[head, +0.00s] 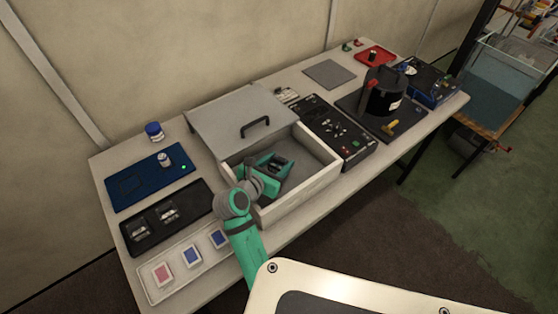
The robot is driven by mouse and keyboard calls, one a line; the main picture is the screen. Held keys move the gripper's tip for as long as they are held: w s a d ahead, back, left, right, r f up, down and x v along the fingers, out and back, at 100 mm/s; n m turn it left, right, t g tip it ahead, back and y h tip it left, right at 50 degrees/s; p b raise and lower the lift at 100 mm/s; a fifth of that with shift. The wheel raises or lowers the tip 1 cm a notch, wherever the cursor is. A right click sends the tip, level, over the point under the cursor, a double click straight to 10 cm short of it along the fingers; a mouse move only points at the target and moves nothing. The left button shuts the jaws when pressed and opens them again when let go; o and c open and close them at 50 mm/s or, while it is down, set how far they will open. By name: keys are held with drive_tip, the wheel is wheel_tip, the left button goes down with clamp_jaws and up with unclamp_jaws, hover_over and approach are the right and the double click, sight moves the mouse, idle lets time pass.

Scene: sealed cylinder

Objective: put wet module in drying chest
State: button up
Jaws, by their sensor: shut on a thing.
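The drying chest (318,190) is a pale open box near the middle of the table. Its grey lid (225,117) with a dark handle is off the opening, at the chest's back left. My gripper (280,166) reaches in over the chest's front left wall and is inside or just above the opening. It is shut on a small dark thing, likely the wet module, mostly hidden by the green fingers. I cannot tell whether that thing touches the chest floor.
A black tray (190,222) and a pale tray with coloured cards (151,290) lie left. A blue mat (125,188) is behind them. A black panel (335,134) and a dark cylinder (383,97) stand right. A water tank (495,80) is beyond the table.

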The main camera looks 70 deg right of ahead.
drive_tip(key=o, duration=1.1)
drive_tip(key=shift+r, duration=0.1)
drive_tip(key=shift+r, duration=0.55)
drive_tip(key=shift+v, duration=6)
drive_tip(key=shift+f, duration=0.1)
